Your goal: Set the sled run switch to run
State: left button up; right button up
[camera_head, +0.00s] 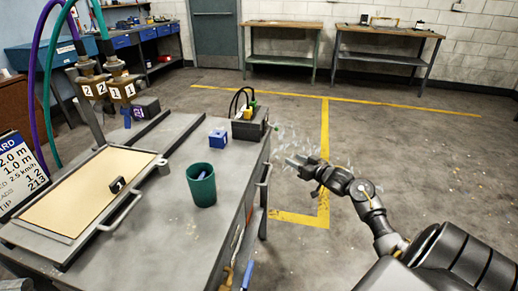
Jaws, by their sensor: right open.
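A dark box with black cables and small green and yellow parts (249,128) sits on the far right corner of the grey bench (170,225). I cannot tell from this view whether it carries the sled run switch. The sled (90,190), a tan board in a grey frame with a bar handle, lies on the bench at the left. A small black piece stands on its board. My right gripper (297,162) is open and empty, out over the floor just right of the bench edge, apart from the box. My left gripper is not in view.
A green cup (201,184) and a small blue box (217,138) stand on the bench. Two nozzles (108,88) with purple and green hoses hang above the sled. A sign (18,170) stands at left. The floor right of the bench is clear.

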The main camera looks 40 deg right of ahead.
jog(key=n+t+b, duration=0.1)
jog(key=t, duration=0.1)
send_near(277, 130)
jog(key=shift+y, duration=0.3)
jog(key=w+b, duration=0.1)
jog(key=w, duration=0.8)
jog(key=shift+r, duration=0.15)
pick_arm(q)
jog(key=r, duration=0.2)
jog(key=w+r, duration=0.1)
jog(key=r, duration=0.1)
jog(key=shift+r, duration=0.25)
pick_arm(e)
jog(key=shift+w, duration=0.15)
grip_shut()
